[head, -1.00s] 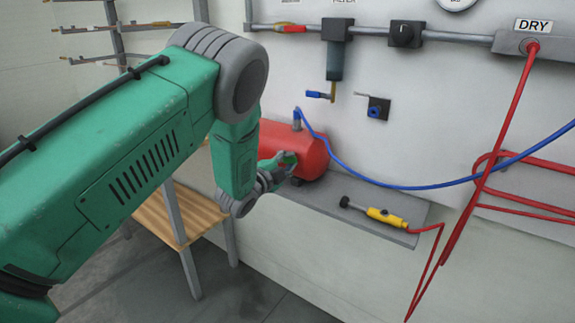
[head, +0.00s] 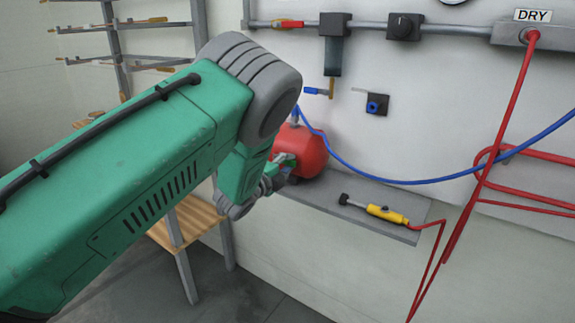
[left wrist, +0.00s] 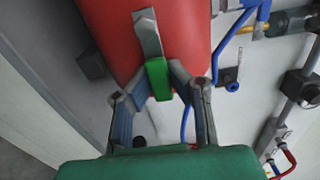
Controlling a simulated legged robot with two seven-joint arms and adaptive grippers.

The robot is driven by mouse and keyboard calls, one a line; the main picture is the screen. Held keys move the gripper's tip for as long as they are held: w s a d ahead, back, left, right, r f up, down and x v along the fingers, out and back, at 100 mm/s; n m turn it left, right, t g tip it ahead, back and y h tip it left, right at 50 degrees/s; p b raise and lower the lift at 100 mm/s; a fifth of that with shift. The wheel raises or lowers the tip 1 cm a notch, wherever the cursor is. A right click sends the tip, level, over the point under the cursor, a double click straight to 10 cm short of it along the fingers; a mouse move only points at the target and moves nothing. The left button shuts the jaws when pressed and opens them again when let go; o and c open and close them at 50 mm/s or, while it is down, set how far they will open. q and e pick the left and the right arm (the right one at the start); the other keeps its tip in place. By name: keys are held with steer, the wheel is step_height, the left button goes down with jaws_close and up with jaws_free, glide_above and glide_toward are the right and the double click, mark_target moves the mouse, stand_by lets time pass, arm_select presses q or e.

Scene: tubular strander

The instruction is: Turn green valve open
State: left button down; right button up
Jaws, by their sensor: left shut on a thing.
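The green valve handle (left wrist: 158,80) sits at the end of a grey metal strip on the red tank (left wrist: 105,30) in the left wrist view. My left gripper (left wrist: 157,88) is shut on the green handle, with one finger on each side of it. In the head view the red tank (head: 308,152) stands on a grey shelf, and my left gripper (head: 278,172) is at its left end. My green arm hides part of the tank there. My right gripper is not in view.
A yellow tool (head: 385,214) with a red hose lies on the grey shelf (head: 350,204). A blue hose (head: 400,181) droops across the wall from the tank. A small blue-knobbed fitting (head: 375,106) and a pipe with a black valve (head: 404,27) are on the wall above.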

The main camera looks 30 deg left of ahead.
arm_select(q)
steer(key=shift+s+d+f, duration=0.2)
steer(key=shift+d+f, duration=0.15)
steer(key=shift+f, duration=0.2)
steer(key=c, duration=1.5)
jaws_free()
steer(key=shift+o, duration=0.2)
steer(key=shift+d+r, duration=0.15)
steer(key=shift+r, duration=0.25)
steer(key=shift+s, duration=0.45)
steer(key=s, duration=1.1)
steer(key=shift+a, duration=0.3)
steer(key=shift+a, duration=0.1)
steer(key=shift+a+f, duration=0.1)
steer(key=shift+a, duration=0.05)
